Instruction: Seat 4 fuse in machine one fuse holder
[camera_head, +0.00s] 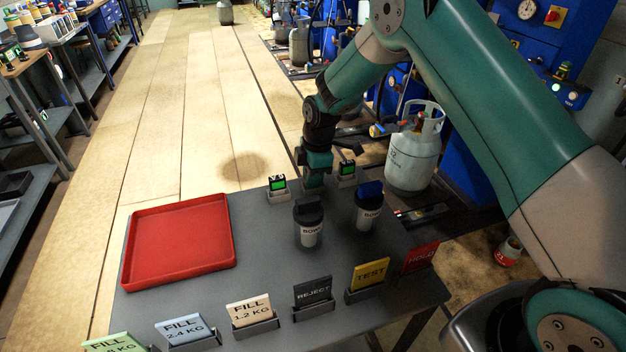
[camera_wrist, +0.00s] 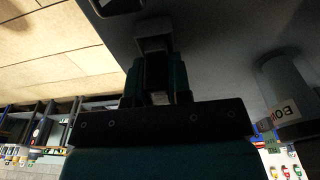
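My gripper (camera_head: 315,178) points down at the back edge of the grey table, between two small green-screened units. In the wrist view its two teal fingers (camera_wrist: 158,80) stand a little apart. A pale grey strip shows in the gap between them; I cannot tell whether it is a held part or something behind. A small grey block (camera_wrist: 155,38) lies just past the fingertips. I cannot pick out any fuse or fuse holder for certain. The left green-screened unit (camera_head: 277,184) and the right one (camera_head: 346,170) sit in small grey stands.
Two dark-lidded canisters (camera_head: 308,225) (camera_head: 368,207) stand close in front of my gripper. A red tray (camera_head: 180,243) lies at the left of the table (camera_head: 262,270). Several label cards line the front edge. A gas cylinder (camera_head: 412,155) stands beyond, near blue machines (camera_head: 540,65).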

